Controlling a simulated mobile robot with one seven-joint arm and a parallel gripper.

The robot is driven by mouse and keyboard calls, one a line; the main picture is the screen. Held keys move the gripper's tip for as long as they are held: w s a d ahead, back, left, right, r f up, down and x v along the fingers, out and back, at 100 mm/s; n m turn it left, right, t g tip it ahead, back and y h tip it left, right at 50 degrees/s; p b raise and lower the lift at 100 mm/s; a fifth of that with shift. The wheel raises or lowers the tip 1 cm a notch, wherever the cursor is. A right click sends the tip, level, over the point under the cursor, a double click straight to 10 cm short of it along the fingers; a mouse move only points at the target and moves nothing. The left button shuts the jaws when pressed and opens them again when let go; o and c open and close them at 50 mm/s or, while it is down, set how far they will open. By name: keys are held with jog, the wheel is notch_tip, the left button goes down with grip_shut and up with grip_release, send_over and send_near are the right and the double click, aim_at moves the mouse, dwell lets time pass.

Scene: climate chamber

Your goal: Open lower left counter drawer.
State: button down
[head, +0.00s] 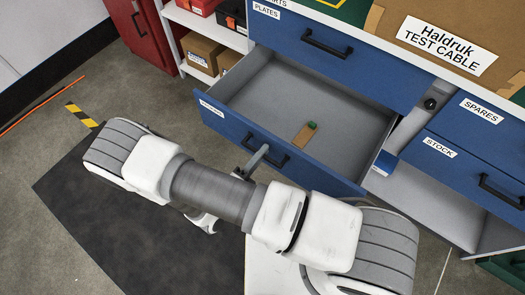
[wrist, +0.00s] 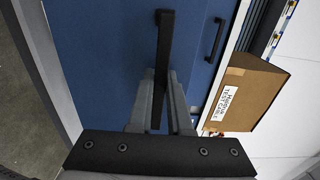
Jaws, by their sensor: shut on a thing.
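The lower left counter drawer (head: 222,121) is blue-fronted and stands pulled well out, its grey inside showing in the head view. A small brown piece with a green block (head: 305,133) lies in it. The drawer's black bar handle (head: 277,153) is partly covered by my gripper (head: 258,161). In the wrist view the handle (wrist: 164,42) runs upright between the fingers of my gripper (wrist: 161,84), which is shut on it. My arm crosses in front of the drawer in the head view.
The upper left drawer (head: 290,43) above is shut. To the right are drawers marked SPARES (head: 481,110) and STOCK (head: 440,149). A cardboard box marked Haldruk TEST CABLE (head: 400,20) sits on the counter. A shelf with boxes (head: 200,50) stands behind left.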

jog(key=shift+s+a, duration=0.1)
dwell(0.3)
jog(key=c, duration=0.8)
grip_release()
jog(key=shift+c, duration=0.2)
jog(key=p+v, duration=0.1)
jog(key=v, duration=1.6)
jog(key=shift+s+p, duration=0.15)
jog(key=shift+p, duration=0.2)
jog(key=shift+a, duration=0.1)
